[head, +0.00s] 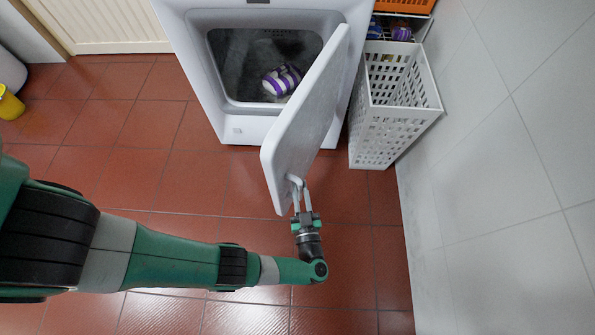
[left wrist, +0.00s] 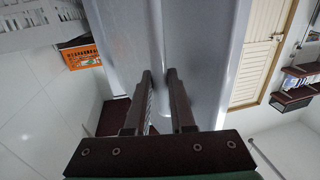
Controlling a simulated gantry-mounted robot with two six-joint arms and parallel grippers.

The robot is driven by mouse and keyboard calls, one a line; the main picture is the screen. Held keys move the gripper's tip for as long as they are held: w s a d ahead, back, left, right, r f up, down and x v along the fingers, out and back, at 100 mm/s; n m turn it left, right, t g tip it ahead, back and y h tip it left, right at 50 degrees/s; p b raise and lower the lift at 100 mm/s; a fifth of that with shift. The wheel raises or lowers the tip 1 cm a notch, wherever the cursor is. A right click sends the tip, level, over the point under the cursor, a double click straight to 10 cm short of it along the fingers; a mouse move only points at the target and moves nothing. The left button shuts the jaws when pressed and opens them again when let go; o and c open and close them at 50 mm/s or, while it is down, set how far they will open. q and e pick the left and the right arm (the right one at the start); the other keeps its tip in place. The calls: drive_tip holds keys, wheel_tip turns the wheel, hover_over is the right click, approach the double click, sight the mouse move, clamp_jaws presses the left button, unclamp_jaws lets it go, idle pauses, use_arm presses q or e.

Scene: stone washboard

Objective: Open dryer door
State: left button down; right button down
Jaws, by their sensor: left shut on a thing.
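The white dryer (head: 260,122) stands at the top middle of the head view. Its door (head: 308,110) is swung open, hinged on the right side, and points out toward me. A purple and white striped cloth (head: 282,80) lies inside the drum opening. My left gripper (head: 299,192) is at the free edge of the door, shut on the door's edge or handle. In the left wrist view the two fingers (left wrist: 164,100) reach to the pale door surface (left wrist: 125,50); the exact contact is hard to see. My right gripper is not in view.
A white perforated basket (head: 385,125) stands right of the dryer, close to the door. A tiled wall (head: 500,160) bounds the right side. A yellow bucket (head: 10,104) is at the far left. The red tiled floor (head: 130,150) left of the door is clear.

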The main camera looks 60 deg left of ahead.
use_arm(q)
drive_tip(key=shift+a+f, duration=0.1)
drive_tip(key=shift+f, duration=0.1)
drive_tip(key=c, duration=1)
unclamp_jaws()
drive_tip(key=shift+o, duration=1.2)
drive_tip(key=shift+w+a+r, duration=0.15)
drive_tip(key=shift+w+a, duration=0.05)
drive_tip(key=shift+a, duration=0.05)
drive_tip(key=shift+s+d, duration=0.1)
drive_tip(key=shift+d, duration=0.1)
drive_tip(key=b+v, duration=0.1)
drive_tip(key=v, duration=1)
drive_tip(key=shift+d, duration=0.2)
